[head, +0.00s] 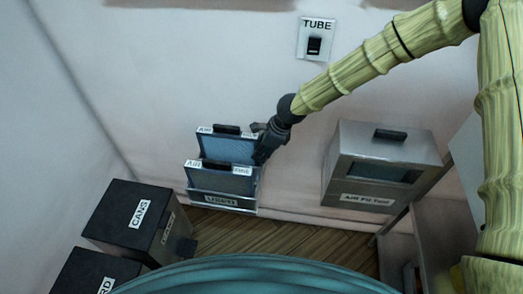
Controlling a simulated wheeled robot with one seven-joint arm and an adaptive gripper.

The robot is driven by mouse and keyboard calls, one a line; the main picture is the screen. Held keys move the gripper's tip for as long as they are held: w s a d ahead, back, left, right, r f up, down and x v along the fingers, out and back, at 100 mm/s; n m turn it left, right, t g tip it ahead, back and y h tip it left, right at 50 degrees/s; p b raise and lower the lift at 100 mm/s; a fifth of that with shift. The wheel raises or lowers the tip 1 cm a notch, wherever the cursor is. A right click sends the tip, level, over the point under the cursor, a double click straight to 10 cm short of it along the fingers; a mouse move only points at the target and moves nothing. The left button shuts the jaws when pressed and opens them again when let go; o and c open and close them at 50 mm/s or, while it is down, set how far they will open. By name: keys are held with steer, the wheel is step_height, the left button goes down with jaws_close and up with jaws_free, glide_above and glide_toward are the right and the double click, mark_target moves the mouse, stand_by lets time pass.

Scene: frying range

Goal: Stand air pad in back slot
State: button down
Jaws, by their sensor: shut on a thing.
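Two framed air pads with white "AIR" labels and black top handles show in the head view. The rear air pad (228,149) has a bright blue face and stands higher in the picture. The front air pad (222,183) is a duller blue-grey and stands in a clear-sided rack (222,201) labelled "USED". My gripper (262,143) is at the right edge of the rear pad and is shut on it. The rear pad looks upright. Its lower edge is hidden behind the front pad, so I cannot tell whether it rests in the rack.
A grey metal box labelled "AIR FILTER" (380,165) stands to the right. A black box labelled "CANS" (143,217) and another black box (88,275) stand at lower left. A "TUBE" wall plate (315,38) is above. Wooden floor (290,233) is clear in front of the rack.

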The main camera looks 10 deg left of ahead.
steer(key=shift+f, duration=0.7)
stand_by(0.4)
steer(key=c, duration=1.1)
jaws_free()
steer(key=v, duration=1.2)
